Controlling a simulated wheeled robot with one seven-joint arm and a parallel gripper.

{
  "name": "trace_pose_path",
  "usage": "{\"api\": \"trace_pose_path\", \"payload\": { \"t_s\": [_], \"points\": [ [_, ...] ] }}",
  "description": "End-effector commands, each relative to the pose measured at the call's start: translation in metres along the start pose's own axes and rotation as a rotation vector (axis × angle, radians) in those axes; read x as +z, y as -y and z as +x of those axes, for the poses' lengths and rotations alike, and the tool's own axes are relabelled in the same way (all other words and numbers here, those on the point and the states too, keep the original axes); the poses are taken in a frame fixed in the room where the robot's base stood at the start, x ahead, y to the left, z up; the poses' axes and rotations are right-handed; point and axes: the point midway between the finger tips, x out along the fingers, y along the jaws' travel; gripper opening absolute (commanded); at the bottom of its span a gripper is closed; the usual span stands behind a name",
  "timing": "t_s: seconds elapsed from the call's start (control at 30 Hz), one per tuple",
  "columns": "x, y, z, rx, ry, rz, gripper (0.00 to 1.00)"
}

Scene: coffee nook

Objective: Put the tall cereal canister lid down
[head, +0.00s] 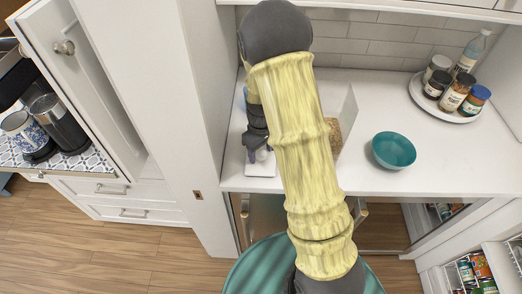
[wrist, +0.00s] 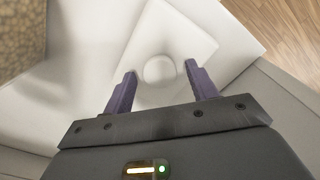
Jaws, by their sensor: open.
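The canister lid (wrist: 158,28) is a pale, square plate with a round knob (wrist: 159,69) at its middle. It lies flat on the white counter, near the front edge. In the head view the lid (head: 262,169) shows below my gripper (head: 257,155). In the wrist view my gripper (wrist: 160,73) is open, with one purple finger on each side of the knob and a gap to both. The tall clear canister (head: 348,112) stands on the counter right of my arm, partly hidden by it. Its brown cereal fills the wrist view's upper left corner.
A teal bowl (head: 394,150) stands on the counter (head: 440,180) to the right. A round tray (head: 418,96) with several jars and a bottle (head: 471,52) is at the back right. A tall white cabinet panel (head: 208,130) borders the counter on the left.

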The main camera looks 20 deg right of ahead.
Motion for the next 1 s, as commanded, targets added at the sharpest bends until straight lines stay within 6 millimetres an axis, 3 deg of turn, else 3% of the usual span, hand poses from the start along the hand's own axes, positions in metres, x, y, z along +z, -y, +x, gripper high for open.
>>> {"api": "trace_pose_path", "payload": {
  "t_s": [0.6, 0.77, 1.0],
  "points": [
    [-0.001, -0.001, -0.104, 0.003, -0.005, -0.001, 0.58],
    [0.0, 0.0, -0.116, 0.002, -0.002, 0.0, 0.58],
    [0.0, 0.0, -0.117, 0.001, -0.001, 0.0, 0.58]
  ]
}}
